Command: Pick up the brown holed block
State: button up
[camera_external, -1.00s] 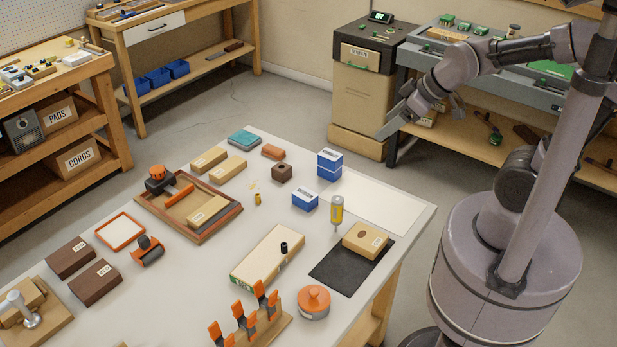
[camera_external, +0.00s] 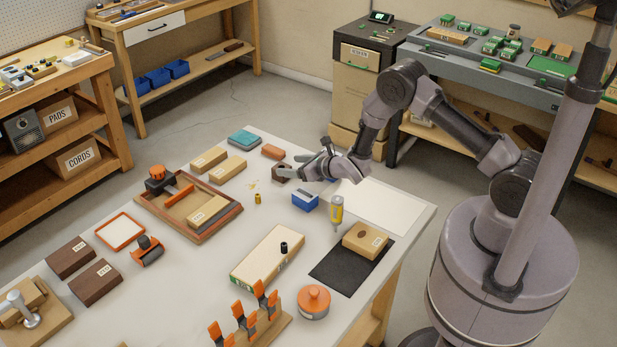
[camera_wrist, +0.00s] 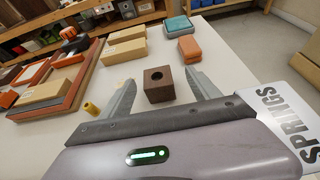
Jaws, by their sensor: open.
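The brown holed block (camera_wrist: 158,86) is a small dark brown cube with a round hole, standing on the white table. In the wrist view it lies ahead of my gripper (camera_wrist: 165,92), between the lines of the two spread fingers and touching neither. In the external view the block (camera_external: 279,172) is partly hidden behind my gripper (camera_external: 287,172), which reaches in from the right, low over the table. My gripper is open and empty.
An orange block (camera_wrist: 189,48) and tan blocks (camera_wrist: 124,48) stand beyond the brown block. A yellow cylinder (camera_external: 257,198) is nearby. A blue box (camera_external: 305,201) stands close to my gripper. A box labelled SPRINGS (camera_wrist: 285,120) fills the wrist view's right edge.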

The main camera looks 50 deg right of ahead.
aim_at(274, 168)
jog(key=x, duration=0.3)
jog(key=shift+s+f+b, duration=0.1)
jog(key=shift+b, duration=0.2)
jog(key=b+x, duration=0.1)
jog(key=x, duration=0.2)
jog(key=b+x, duration=0.1)
jog(key=x, duration=0.1)
jog(key=shift+a+f+b, duration=0.25)
jog(key=shift+f+b, duration=0.05)
jog(key=shift+f, duration=0.15)
jog(key=shift+r, duration=0.1)
jog(key=c, duration=1.4)
